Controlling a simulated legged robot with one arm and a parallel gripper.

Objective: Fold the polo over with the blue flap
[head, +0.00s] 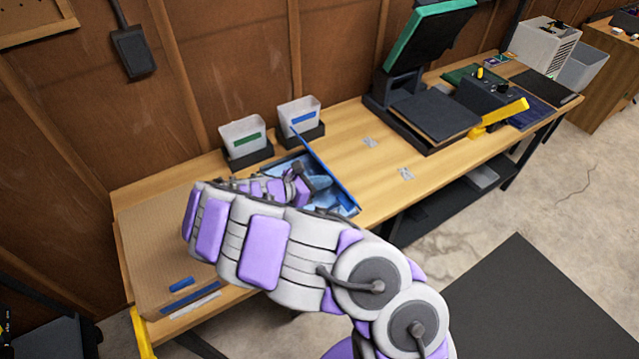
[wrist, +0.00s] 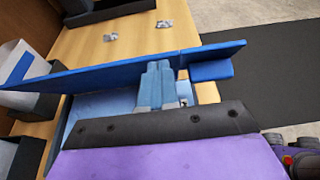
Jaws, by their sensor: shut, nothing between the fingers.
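The blue flap (head: 325,168) is a thin panel standing raised on edge, seen nearly edge-on. It crosses the wrist view (wrist: 110,75) and has a blue tab (wrist: 211,70) near its right end. The light blue polo (head: 320,183) lies below it on a blue board, partly hidden by my arm; a strip of it shows in the wrist view (wrist: 100,104). My gripper (head: 303,186) is low over the board, with its shut fingers (wrist: 157,68) empty beside the flap's face. I cannot tell whether they touch it.
Two white bins, one with a green label (head: 243,139) and one with a blue label (head: 299,116), stand behind the board. A heat press (head: 425,100) stands to the right. A brown mat (head: 160,245) lies at left. Bench between board and press is mostly clear.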

